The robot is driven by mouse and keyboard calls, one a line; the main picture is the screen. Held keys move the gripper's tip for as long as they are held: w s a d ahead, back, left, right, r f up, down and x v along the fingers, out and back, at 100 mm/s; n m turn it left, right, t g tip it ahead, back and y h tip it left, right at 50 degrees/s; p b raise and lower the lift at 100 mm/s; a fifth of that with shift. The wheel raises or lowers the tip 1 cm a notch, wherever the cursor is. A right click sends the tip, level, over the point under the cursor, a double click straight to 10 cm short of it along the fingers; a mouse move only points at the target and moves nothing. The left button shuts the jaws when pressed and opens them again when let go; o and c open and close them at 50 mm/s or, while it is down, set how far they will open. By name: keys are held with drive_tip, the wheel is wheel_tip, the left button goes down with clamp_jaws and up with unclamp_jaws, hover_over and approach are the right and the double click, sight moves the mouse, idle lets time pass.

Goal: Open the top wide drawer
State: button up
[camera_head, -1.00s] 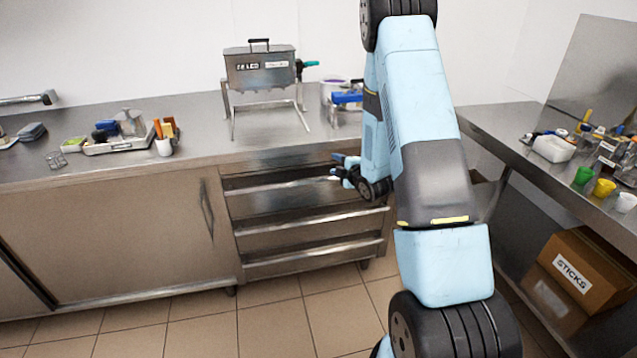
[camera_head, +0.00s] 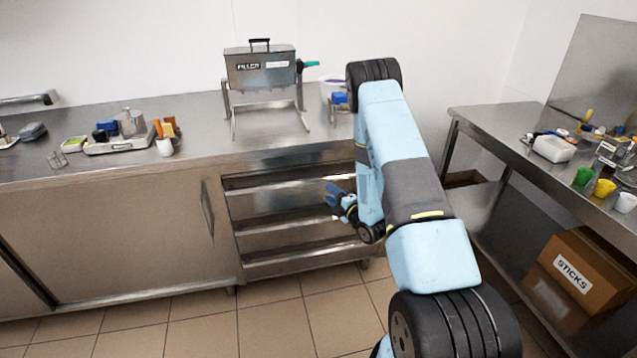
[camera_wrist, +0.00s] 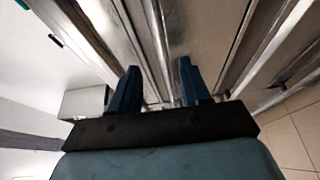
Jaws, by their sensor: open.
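The top wide drawer (camera_head: 275,203) is the uppermost of three stacked metal drawers under the counter. It looks shut, with a long rail across its upper edge. My gripper (camera_head: 333,195) is in front of the right part of the drawer stack, around the level of the top drawer's front. In the wrist view my gripper (camera_wrist: 158,72) shows two blue fingers, spread apart with nothing between them. Metal edges and rails of the drawer stack (camera_wrist: 158,35) run past beyond the fingertips. I cannot tell how far the fingers are from the front. My arm hides the stack's right end.
A metal filler machine (camera_head: 262,72) stands on the counter (camera_head: 205,118) above the drawers. A cabinet door (camera_head: 110,235) is to the left. A side table (camera_head: 490,128) and a cardboard box (camera_head: 580,280) are to the right. The tiled floor (camera_head: 270,320) in front is clear.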

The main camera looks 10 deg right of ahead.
sight(317, 183)
drive_tip(key=x, duration=1)
drive_tip(key=shift+d, duration=0.1)
clamp_jaws()
